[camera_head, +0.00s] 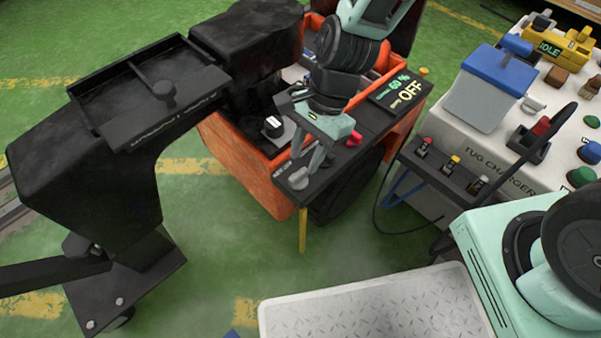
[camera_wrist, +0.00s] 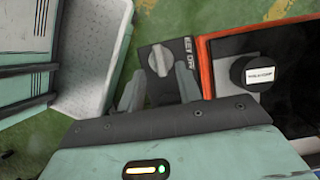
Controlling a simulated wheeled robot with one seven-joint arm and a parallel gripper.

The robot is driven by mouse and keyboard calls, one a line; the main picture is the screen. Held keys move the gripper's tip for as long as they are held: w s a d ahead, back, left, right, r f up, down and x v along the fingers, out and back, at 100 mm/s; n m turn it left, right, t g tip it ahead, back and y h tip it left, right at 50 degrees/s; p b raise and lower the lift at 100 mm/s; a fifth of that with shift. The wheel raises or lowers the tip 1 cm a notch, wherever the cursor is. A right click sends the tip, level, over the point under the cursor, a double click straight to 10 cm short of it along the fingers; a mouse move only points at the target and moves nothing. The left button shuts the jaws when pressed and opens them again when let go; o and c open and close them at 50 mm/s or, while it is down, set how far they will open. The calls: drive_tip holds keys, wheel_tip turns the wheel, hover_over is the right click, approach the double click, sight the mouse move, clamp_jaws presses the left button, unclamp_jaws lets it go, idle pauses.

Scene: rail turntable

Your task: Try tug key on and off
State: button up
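The tug (camera_head: 265,180) is an orange-sided vehicle with a black top. Its key switch is a grey knob (camera_wrist: 159,60) on a black plate (camera_wrist: 150,49) lettered KEY OFF; in the head view the knob (camera_head: 297,181) is at the panel's near-left end. The tug's display (camera_head: 400,91) reads OFF in yellow, with a green 60 beside it. My gripper (camera_head: 304,164) points down at the knob from above. In the wrist view the gripper (camera_wrist: 159,72) is open, a finger on each side of the knob's line. Contact with the knob cannot be told.
A black knob (camera_wrist: 259,75) with a white label sits beside the key plate on the tug. A red control (camera_head: 353,138) is near my gripper. The white charger console (camera_head: 455,150) stands to the right with a blue-lidded box (camera_head: 490,90).

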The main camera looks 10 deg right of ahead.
sight(299, 174)
drive_tip(key=b+x, duration=0.1)
drive_tip(key=x, duration=0.3)
drive_tip(key=shift+f, duration=0.1)
drive_tip(key=shift+c, duration=0.3)
clamp_jaws()
